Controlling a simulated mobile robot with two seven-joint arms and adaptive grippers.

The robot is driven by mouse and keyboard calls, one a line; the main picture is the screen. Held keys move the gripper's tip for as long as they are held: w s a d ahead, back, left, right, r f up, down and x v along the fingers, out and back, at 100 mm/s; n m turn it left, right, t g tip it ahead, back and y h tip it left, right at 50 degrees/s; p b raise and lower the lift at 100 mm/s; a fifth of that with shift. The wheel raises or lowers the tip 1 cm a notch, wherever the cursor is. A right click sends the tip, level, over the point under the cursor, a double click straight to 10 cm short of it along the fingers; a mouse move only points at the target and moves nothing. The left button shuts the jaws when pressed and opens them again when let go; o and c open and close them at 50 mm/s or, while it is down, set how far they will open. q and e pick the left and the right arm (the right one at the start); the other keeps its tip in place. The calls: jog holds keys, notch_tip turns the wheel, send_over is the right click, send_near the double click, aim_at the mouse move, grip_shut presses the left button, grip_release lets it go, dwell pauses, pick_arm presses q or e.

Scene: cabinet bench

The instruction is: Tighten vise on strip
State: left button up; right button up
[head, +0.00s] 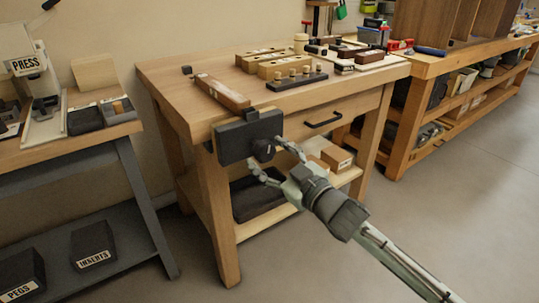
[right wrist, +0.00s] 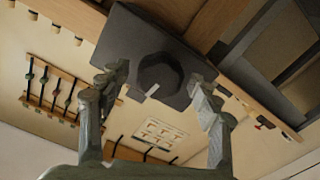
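The dark grey vise (head: 236,143) is mounted on the front edge of the wooden bench, with a round black knob (head: 263,149) on its face. A brown wooden strip (head: 222,92) lies on the bench top, its near end by the top of the vise; I cannot tell how tightly it is held. My right gripper (head: 268,157) is open in front of the knob. In the right wrist view the knob (right wrist: 160,74), with a pale mark, shows between the spread fingers (right wrist: 160,88), which look apart from it. My left gripper is out of view.
Wooden blocks (head: 285,63) and a dark peg rack (head: 297,79) stand on the bench top. A drawer handle (head: 323,119) sticks out right of the vise. A press table (head: 80,145) stands at left and a long shelf bench (head: 440,64) at right. The floor in front is clear.

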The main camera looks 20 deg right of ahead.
jog(key=c, duration=0.9)
jog(key=shift+r+m+p, duration=0.15)
jog(key=shift+m+p, duration=0.35)
jog(key=shift+m, duration=0.1)
jog(key=shift+m+p, duration=0.6)
jog(key=shift+m, duration=0.8)
